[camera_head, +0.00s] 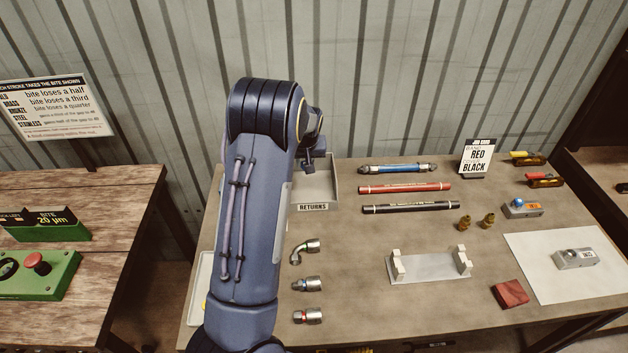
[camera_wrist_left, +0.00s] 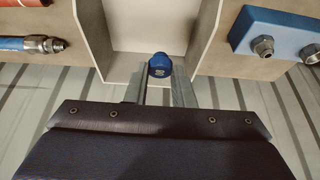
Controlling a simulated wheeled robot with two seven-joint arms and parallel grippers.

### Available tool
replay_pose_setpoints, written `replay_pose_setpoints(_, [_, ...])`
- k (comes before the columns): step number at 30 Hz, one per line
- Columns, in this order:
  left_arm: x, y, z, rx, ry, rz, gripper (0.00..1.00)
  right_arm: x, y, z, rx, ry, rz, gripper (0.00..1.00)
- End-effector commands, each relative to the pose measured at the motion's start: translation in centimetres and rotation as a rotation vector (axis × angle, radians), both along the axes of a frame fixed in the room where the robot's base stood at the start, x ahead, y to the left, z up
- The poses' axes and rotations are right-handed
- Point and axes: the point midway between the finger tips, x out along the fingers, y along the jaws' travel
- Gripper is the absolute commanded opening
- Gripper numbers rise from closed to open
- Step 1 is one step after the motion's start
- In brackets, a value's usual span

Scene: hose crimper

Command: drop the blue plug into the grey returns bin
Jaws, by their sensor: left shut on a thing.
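The blue plug (camera_wrist_left: 160,67) shows in the left wrist view, between the fingertips of my left gripper (camera_wrist_left: 159,82), which is shut on it. The grey returns bin (camera_wrist_left: 96,42) lies behind and around the plug in that view, so the plug appears over the bin's opening. In the head view the bin (camera_head: 329,183) stands at the back left of the table, with a RETURNS label on its front. My left arm covers the bin's left part there, and the plug is hidden. How high the plug is above the bin floor I cannot tell. My right gripper is not in view.
A blue block with metal fittings (camera_wrist_left: 280,36) is beside the bin in the wrist view. A blue hose (camera_head: 398,168), red hose (camera_head: 405,188) and black hose (camera_head: 410,207) lie right of the bin. Several metal fittings (camera_head: 307,284) lie in front. The corrugated wall is close behind.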

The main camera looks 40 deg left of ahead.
Motion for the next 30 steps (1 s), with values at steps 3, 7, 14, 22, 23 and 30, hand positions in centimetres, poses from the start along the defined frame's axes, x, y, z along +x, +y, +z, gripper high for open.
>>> replay_pose_setpoints(3, [0.0, 0.0, -1.2, -0.001, 0.002, 0.000, 0.00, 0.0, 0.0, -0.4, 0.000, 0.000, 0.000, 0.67])
replay_pose_setpoints(7, [0.0, 0.0, -1.7, -0.001, 0.001, 0.000, 0.00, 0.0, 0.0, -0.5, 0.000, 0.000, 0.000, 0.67])
replay_pose_setpoints(14, [0.0, 0.0, -1.8, -0.001, -0.001, 0.000, 0.00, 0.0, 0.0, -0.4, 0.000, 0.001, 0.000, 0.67])
replay_pose_setpoints(22, [0.0, 0.0, -1.8, 0.000, 0.000, 0.000, 0.47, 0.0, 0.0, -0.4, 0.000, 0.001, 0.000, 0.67])
replay_pose_setpoints(23, [0.0, 0.0, -1.8, 0.000, 0.000, 0.000, 0.47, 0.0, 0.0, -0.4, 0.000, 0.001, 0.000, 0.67])
replay_pose_setpoints(30, [0.0, -0.1, -1.6, -0.001, -0.001, 0.000, 0.47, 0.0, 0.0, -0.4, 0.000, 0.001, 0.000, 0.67])
